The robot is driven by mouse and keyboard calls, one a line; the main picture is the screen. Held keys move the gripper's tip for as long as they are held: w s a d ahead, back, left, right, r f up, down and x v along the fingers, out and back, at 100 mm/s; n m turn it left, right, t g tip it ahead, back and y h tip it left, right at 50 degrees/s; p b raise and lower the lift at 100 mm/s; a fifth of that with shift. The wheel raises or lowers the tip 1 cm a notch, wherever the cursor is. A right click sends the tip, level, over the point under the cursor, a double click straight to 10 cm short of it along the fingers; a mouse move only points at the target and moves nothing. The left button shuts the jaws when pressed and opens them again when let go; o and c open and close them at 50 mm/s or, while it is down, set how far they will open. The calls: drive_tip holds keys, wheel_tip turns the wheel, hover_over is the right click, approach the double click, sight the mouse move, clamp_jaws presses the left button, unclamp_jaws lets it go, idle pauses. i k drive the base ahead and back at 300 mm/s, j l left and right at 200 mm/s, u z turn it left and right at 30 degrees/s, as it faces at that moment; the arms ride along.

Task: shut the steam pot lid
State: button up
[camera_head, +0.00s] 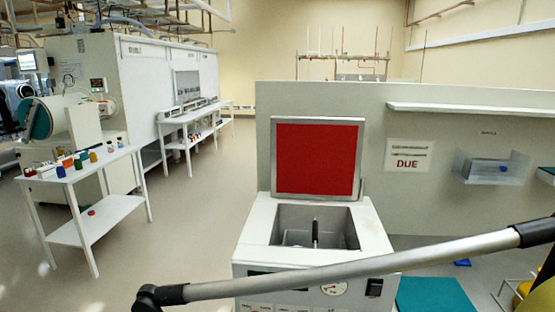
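The steam pot (375,238) is a white box standing in front of the low partition, with a rectangular metal-walled chamber open at its top. Its lid (318,158), a red panel in a grey frame, stands upright at the back edge, so the pot is open. A dark upright thing (315,234) shows inside the chamber; I cannot tell what it is. My silver arm link crosses in front of the pot and hides part of its front panel. My gripper is not in view.
A wall shelf (470,108) and a "DUE" sign (408,156) are on the partition (262,130) behind the pot. A white table (85,182) with several small coloured containers stands at left. The floor (190,230) between it and the pot is clear.

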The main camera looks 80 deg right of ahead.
sight(313, 158)
drive_tip(key=i+z, duration=0.35)
drive_tip(key=i, duration=0.15)
drive_tip(key=i+z, duration=0.4)
drive_tip(key=i+j+z, duration=0.35)
drive_tip(key=i, duration=0.15)
drive_tip(key=i+j+z, duration=0.25)
drive_tip(key=i+z, duration=0.15)
drive_tip(key=i+l+z, duration=0.25)
drive_tip(key=z, duration=0.25)
drive_tip(key=i+l+z, duration=0.1)
drive_tip(key=i+z, duration=0.65)
drive_tip(key=z, duration=0.2)
drive_tip(key=i+j+z, duration=0.15)
drive_tip(key=i+z, duration=0.3)
drive_tip(key=i+j+z, duration=0.2)
drive_tip(key=z, duration=0.3)
drive_tip(key=i+z, duration=0.2)
drive_tip(key=z, duration=0.2)
drive_tip(key=i+j+z, duration=0.15)
drive_tip(key=z, duration=0.3)
drive_tip(key=i+j+z, duration=0.2)
drive_tip(key=z, duration=0.2)
drive_tip(key=i+j+z, duration=0.15)
drive_tip(key=z, duration=0.3)
drive_tip(key=j+z, duration=0.4)
drive_tip(key=i+l, duration=0.05)
